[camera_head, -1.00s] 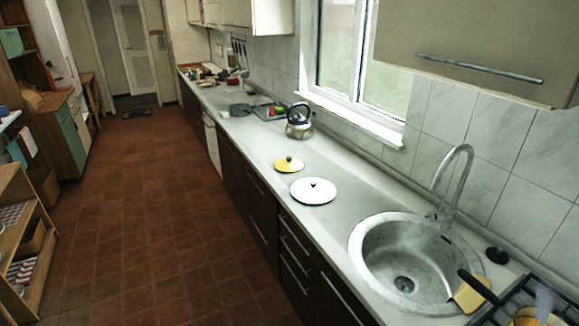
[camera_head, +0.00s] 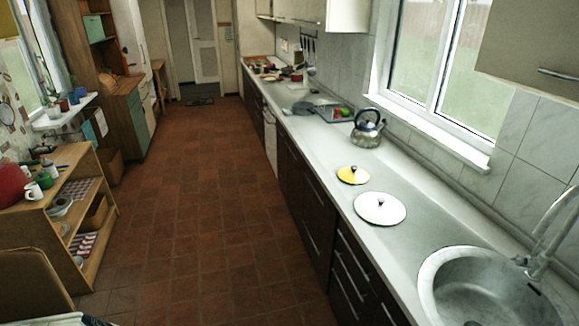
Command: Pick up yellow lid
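The yellow lid (camera_head: 353,175) is a small round lid with a dark knob. It lies flat on the pale countertop (camera_head: 322,150), near the counter's front edge. A larger white lid (camera_head: 380,208) with a dark knob lies beside it, nearer to me. Neither of my grippers shows in the head view.
A kettle (camera_head: 368,128) stands behind the yellow lid, towards the window. A round sink (camera_head: 490,285) is at the lower right. A wooden shelf unit (camera_head: 60,215) stands on the left. The tiled floor (camera_head: 200,210) between shelf and counter is clear.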

